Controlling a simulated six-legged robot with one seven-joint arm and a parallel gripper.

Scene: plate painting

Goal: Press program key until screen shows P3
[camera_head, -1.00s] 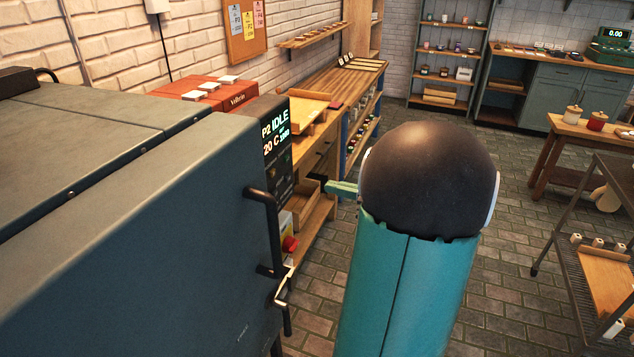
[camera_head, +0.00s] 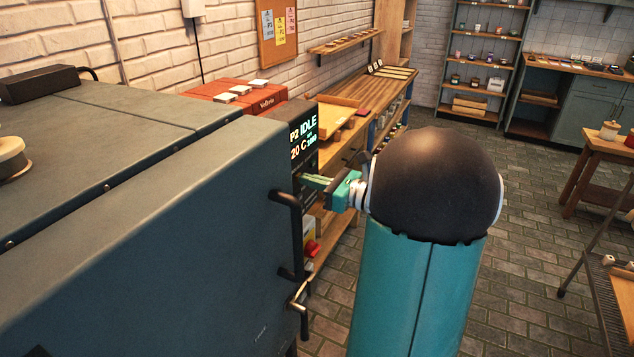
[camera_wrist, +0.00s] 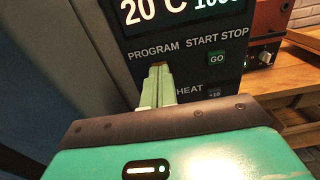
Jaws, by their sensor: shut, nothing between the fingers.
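The black control panel (camera_head: 303,160) is on the front of the dark blue-grey kiln (camera_head: 170,230). Its screen (camera_head: 302,136) reads P2, IDLE and 20 C in the head view. In the wrist view the panel's lower screen line (camera_wrist: 172,12) reads 20 C. My gripper (camera_head: 308,180) is shut and empty. In the wrist view its fingertips (camera_wrist: 159,70) are just under the PROGRAM label and cover the program key. I cannot tell whether they touch it.
The black door handle (camera_head: 285,230) and a red knob (camera_head: 312,248) are below and beside the panel. A wooden workbench (camera_head: 350,90) runs along the wall behind. A wire-shelf cart (camera_head: 605,310) stands at the right, with open tiled floor between.

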